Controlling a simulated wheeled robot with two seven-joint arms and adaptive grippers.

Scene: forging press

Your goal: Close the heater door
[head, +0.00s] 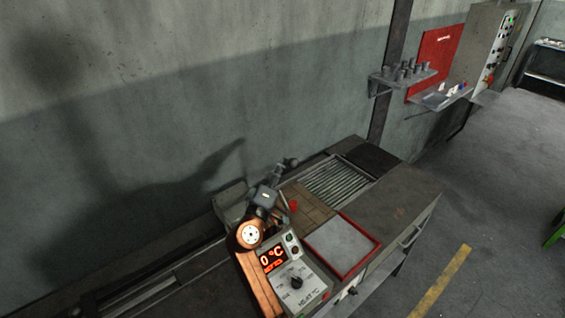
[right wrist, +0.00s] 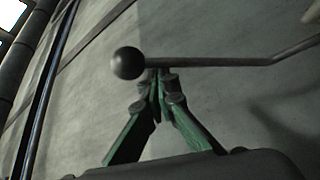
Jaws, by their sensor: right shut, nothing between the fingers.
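The heater's control box (head: 300,275) stands at the front of the bench, with a lit red display reading 0 °C. A dark rod handle with a ball knob (right wrist: 127,63) crosses the right wrist view; in the head view a small dark knob (head: 292,162) shows by my gripper. My right gripper (right wrist: 158,88) has its green fingers shut and empty, tips close under the rod beside the knob. I cannot tell whether they touch. In the head view my right gripper (head: 280,172) hides part of the heater. The door panel itself is not clearly visible. My left gripper is out of view.
On the bench are a red-rimmed tray (head: 342,246), brown blocks (head: 308,206) and a roller section (head: 340,180). The wall (head: 150,120) is close behind. A shelf with grey cylinders (head: 402,75) and a control cabinet (head: 488,45) stand farther right.

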